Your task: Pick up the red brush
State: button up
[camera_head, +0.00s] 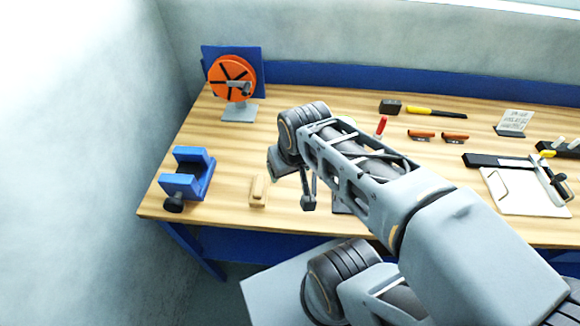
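A small red handle (381,125) stands out just beyond my forearm, near the middle of the bench. Its lower part is hidden by my arm, so I cannot tell whether it is the red brush. Two short orange-red pieces with dark undersides (421,134) (455,137) lie to its right; I cannot tell what they are. My gripper (307,198) hangs over the front middle of the bench, to the left of and nearer than the red handle. It is partly hidden by my wrist, and its opening is unclear. I see nothing held in it.
The wooden bench (225,155) carries a blue vise (190,176) and a tan wooden block (258,190) at left. An orange disc on a stand (232,80) is behind.

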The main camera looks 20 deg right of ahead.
aim_at(378, 134)
jog(key=z, duration=1.4)
